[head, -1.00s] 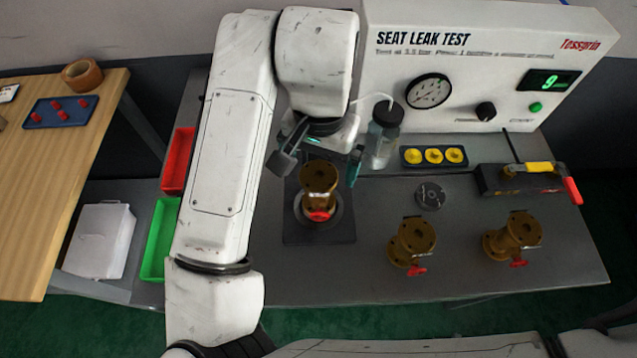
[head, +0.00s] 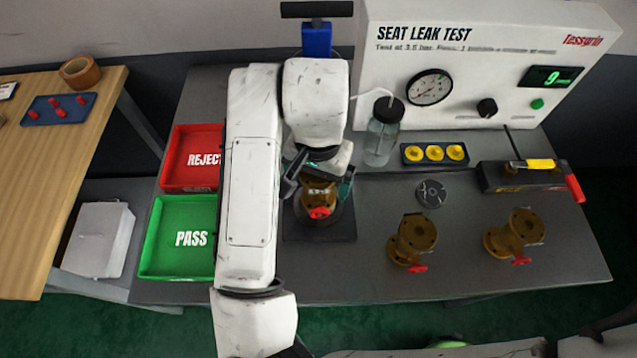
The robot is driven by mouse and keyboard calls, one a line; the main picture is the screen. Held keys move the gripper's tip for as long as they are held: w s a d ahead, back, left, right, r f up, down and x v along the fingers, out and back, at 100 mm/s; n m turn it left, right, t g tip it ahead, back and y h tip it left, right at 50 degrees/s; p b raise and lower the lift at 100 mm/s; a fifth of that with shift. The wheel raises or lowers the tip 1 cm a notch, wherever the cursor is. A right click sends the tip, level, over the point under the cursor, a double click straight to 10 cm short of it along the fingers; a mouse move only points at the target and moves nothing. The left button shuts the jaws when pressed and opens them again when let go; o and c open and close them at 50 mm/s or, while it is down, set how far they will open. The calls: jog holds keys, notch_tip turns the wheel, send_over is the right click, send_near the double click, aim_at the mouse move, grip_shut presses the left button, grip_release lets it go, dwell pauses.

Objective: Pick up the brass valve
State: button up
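A brass valve (head: 319,200) with a red handwheel stands upright on a dark plate (head: 330,236) at the centre of the bench. My gripper (head: 318,191) is down over it, one finger at its left side and one at its right. The gripper hides the valve's top flange. I cannot tell whether the fingers press on the valve or stand slightly apart from it. Two more brass valves with red handwheels, one right of centre (head: 413,240) and one further right (head: 514,235), stand on the bench, clear of my gripper.
A clear bottle (head: 383,136) and a tray of yellow discs (head: 408,157) stand behind to the right, before the leak test panel (head: 460,60). A red REJECT tray (head: 187,158) and green PASS tray (head: 170,236) lie left, partly behind my arm. A grey disc (head: 432,193) lies nearby.

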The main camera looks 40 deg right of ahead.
grip_shut()
dwell(0.7)
